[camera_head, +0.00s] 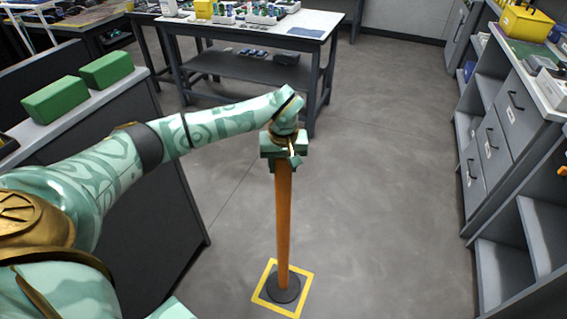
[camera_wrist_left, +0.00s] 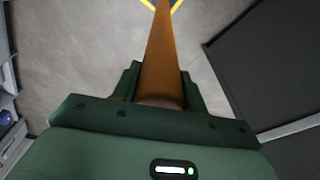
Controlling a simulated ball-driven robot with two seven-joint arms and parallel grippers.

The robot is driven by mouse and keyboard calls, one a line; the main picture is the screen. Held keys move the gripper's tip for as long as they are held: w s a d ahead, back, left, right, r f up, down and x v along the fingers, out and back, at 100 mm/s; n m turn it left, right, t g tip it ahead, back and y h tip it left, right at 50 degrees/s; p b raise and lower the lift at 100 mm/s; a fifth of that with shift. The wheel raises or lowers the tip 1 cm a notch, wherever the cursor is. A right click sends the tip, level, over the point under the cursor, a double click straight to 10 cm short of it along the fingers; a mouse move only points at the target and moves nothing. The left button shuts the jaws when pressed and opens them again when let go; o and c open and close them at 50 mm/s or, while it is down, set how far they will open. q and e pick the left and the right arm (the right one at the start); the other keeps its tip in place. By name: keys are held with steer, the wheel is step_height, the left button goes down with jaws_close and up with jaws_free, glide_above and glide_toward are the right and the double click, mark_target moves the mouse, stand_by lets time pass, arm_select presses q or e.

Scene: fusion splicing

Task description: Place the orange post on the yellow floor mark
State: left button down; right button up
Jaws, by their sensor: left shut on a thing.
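The orange post (camera_head: 284,225) stands upright in the head view, with its round dark base (camera_head: 283,289) inside the yellow floor mark (camera_head: 262,298), a square outline on the grey floor. I cannot tell whether the base touches the floor. My left gripper (camera_head: 284,160) is shut on the post near its top. In the left wrist view the orange post (camera_wrist_left: 161,65) runs away from between the fingers of my left gripper (camera_wrist_left: 160,98), and a corner of the yellow mark (camera_wrist_left: 176,6) shows at the top edge. My right gripper is not in view.
A dark cabinet (camera_head: 165,215) with green boxes (camera_head: 56,99) on top stands at the left. A worktable (camera_head: 290,25) with small parts is at the back. Grey drawers and shelves (camera_head: 497,150) line the right side. The floor between them is clear.

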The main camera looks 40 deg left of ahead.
arm_select(q)
steer(key=c, duration=0.8)
jaws_free()
steer(key=shift+s, duration=0.1)
steer(key=shift+o, duration=0.2)
steer(key=r+p, duration=0.1)
steer(key=r, duration=0.3)
steer(key=r+p, duration=0.2)
steer(key=r, duration=0.2)
steer(key=s+d+r+p, duration=0.1)
steer(key=r, duration=0.3)
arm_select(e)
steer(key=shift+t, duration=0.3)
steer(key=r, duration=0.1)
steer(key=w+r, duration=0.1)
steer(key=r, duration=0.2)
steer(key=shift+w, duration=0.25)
